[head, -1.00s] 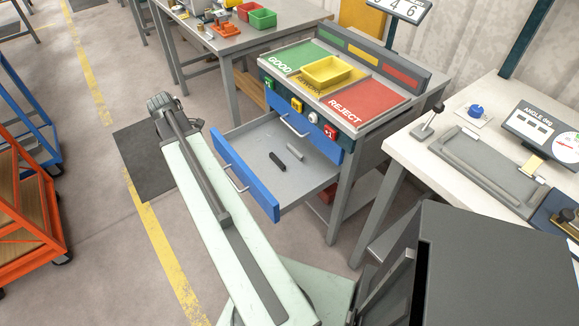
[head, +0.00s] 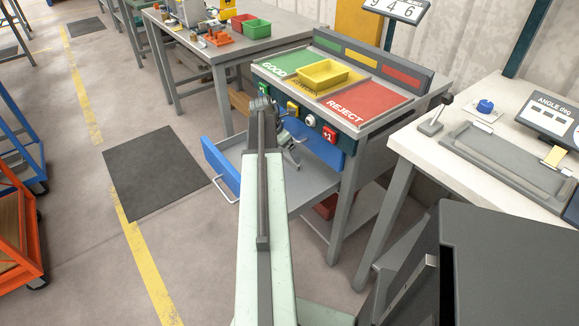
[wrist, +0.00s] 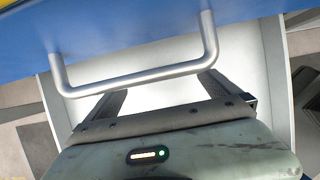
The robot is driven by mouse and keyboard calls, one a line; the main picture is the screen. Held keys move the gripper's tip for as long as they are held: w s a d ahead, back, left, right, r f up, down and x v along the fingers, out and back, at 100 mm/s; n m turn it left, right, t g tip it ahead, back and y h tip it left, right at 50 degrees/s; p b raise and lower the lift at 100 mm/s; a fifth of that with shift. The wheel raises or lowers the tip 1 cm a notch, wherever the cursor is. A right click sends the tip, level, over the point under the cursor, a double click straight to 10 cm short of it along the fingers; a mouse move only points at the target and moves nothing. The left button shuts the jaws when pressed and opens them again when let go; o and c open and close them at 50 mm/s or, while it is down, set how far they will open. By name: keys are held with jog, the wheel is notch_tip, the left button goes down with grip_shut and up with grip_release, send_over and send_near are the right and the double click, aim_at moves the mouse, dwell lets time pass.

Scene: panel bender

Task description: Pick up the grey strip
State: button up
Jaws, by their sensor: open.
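My gripper (head: 294,160) is over that drawer, close to the front of the unit. In the wrist view its two fingers (wrist: 166,86) stand apart with nothing visible between them. A silver bar handle (wrist: 140,80) on a blue front (wrist: 120,25) crosses the picture just ahead of the fingers and hides part of them. Whether the handle touches them I cannot tell. Pale, bare drawer floor shows beyond.
Above the drawer is a top with a green GOOD area (head: 283,72), a yellow tray (head: 322,74) and a red REJECT area (head: 362,101). A pale bench (head: 440,150) stands to the right. The floor by the dark mat (head: 155,170) is clear.

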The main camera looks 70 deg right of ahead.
aim_at(290, 159)
jog(key=b+x, duration=0.4)
jog(key=x, duration=0.1)
jog(key=shift+a+f+b, duration=0.15)
jog(key=shift+f+b, duration=0.1)
jog(key=shift+b, duration=0.15)
jog(key=shift+r, duration=0.2)
jog(key=shift+c, duration=0.3)
jog(key=c, duration=1)
